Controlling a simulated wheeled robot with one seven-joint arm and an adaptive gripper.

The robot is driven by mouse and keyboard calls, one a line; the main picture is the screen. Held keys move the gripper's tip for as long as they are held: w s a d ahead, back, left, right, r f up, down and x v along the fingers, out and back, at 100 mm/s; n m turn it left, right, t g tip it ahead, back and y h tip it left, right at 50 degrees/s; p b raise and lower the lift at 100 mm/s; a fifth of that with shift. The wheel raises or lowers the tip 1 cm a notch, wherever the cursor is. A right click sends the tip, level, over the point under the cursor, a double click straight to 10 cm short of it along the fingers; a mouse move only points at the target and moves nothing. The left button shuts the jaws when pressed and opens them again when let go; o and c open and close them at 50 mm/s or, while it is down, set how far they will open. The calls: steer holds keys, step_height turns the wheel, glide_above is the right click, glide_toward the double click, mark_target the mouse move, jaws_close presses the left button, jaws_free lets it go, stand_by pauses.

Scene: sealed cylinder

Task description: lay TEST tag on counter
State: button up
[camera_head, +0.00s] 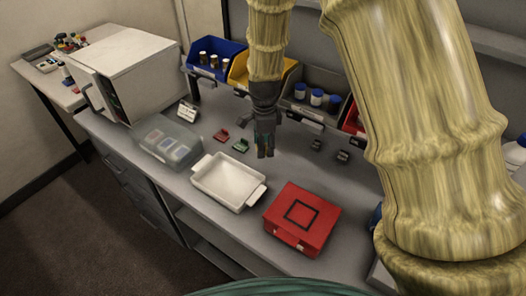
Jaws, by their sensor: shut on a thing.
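My gripper (264,147) hangs pointing down above the middle of the grey counter (283,167). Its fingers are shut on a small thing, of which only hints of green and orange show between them. I cannot read any lettering, so I cannot tell from this view whether it is the TEST tag. A small red piece (221,135) and a small green piece (240,146) lie on the counter to the left of the gripper. A white card with dark marks (187,111) stands farther left, at the back.
A white tray (207,194) and a red case (320,213) stand in front. A clear lidded box (148,153) and a white appliance (138,62) are left. Blue (236,79) and yellow (236,69) bins line the back. Small dark pieces (343,156) lie right.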

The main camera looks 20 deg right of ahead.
mark_target(263, 160)
steer(key=w+f, duration=0.2)
steer(key=f, duration=0.1)
steer(key=shift+w+a+f, duration=0.1)
steer(key=shift+f, duration=0.2)
steer(key=shift+s+f+p, duration=0.5)
steer(key=shift+s+f, duration=0.15)
steer(key=shift+w+f, duration=0.4)
steer(key=o, duration=0.5)
steer(key=shift+o, duration=1.3)
steer(key=shift+s+r, duration=0.2)
steer(key=shift+w+f, duration=0.1)
steer(key=shift+w, duration=0.05)
steer(key=shift+r+b, duration=1.45)
steer(key=shift+r, duration=4.6)
